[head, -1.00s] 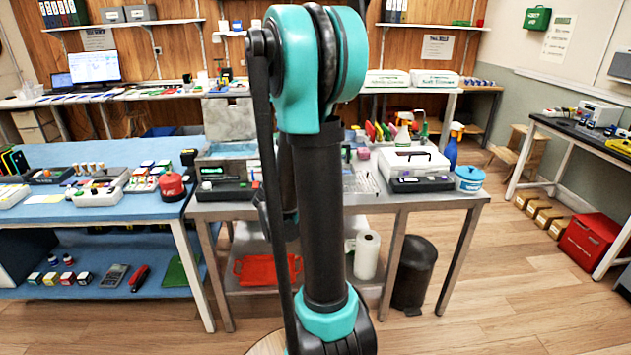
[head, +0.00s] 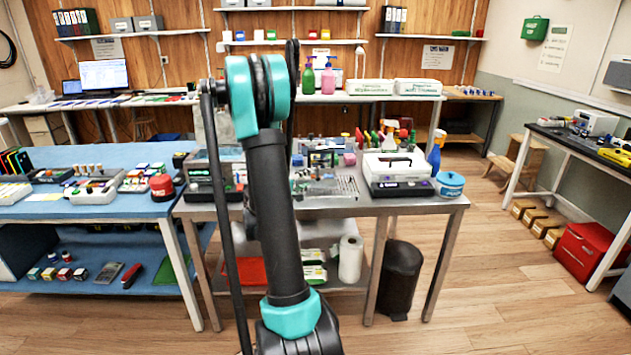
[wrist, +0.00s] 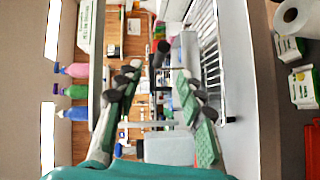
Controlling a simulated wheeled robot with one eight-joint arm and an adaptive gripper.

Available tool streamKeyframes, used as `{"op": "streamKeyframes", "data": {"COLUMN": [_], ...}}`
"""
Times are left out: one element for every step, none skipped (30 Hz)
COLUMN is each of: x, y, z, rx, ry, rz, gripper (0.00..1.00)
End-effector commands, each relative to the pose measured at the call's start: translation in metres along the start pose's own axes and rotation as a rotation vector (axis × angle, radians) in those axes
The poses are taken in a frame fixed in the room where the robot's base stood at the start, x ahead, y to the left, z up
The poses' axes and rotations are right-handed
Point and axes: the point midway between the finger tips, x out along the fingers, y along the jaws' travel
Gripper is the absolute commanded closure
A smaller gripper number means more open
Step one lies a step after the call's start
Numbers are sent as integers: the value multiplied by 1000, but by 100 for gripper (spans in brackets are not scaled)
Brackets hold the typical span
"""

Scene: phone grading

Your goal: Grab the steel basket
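The steel basket (wrist: 208,50) looks like a low wire frame with thin parallel bars in the wrist view, right of the upper middle. In the head view, the same barred shape (head: 336,188) seems to lie on the front of the steel table, just right of my arm. My gripper (wrist: 160,78) is open, with a wide empty gap between its green-padded fingers. The right-hand finger overlaps the basket's near end in the picture; I cannot tell whether they touch. My arm hides the gripper in the head view.
A white-topped device (head: 396,172) and a blue-white tub (head: 449,185) stand right of the basket on the table (head: 400,207). Pump bottles (head: 327,80) stand on the shelf behind. A paper towel roll (head: 350,259) is on the lower shelf. A black bin (head: 400,280) stands beneath.

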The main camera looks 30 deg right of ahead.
Motion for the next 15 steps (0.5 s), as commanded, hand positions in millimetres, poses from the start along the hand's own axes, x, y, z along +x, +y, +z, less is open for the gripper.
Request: {"op": "streamKeyframes", "data": {"x": [10,14,18,21,24,26,27,28,30,31,32,35,37,41,46], "y": [0,0,0,0,0,0,0,0,0,0,0,0,0,0,1], "z": [1,1,1,1,1,1,1,1,0,0,0,0,0,0,1], "rx": [0,0,0,0,0,-1,-1,-1,-1,-1,-1,-1,0,0,0], "ry": [-4,-3,-2,-2,-2,-2,-2,-1,-1,-1,-1,0,-1,-1,-3], "rz": [1,0,0,0,0,0,0,0,0,0,0,0,0,0,0], "gripper": [61,61,61,61,61,61,61,61,61,61,61,61,61,61,61]}}
